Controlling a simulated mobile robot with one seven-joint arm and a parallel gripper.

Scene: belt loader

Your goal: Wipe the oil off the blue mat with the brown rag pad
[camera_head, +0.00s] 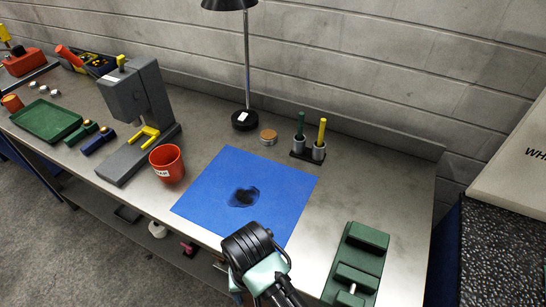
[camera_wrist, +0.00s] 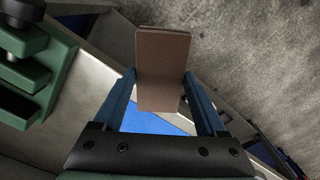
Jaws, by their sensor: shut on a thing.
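The blue mat (camera_head: 282,186) lies flat on the metal bench, with a dark oil patch (camera_head: 243,196) near its middle. My gripper (camera_head: 252,250) is at the mat's front edge in the head view, and its own body hides its fingers and what they hold there. In the wrist view my gripper (camera_wrist: 160,95) is shut on the brown rag pad (camera_wrist: 162,65), which sits between the two blue fingers. A piece of the blue mat (camera_wrist: 150,122) shows below the pad. I cannot tell the pad's height over the bench.
A green vise (camera_head: 358,262) stands right of the mat; it also shows in the wrist view (camera_wrist: 40,60). A red cup (camera_head: 167,164) and a grey press (camera_head: 135,100) stand left. A lamp (camera_head: 244,118), a round tin (camera_head: 268,137) and a pen holder (camera_head: 308,152) stand behind.

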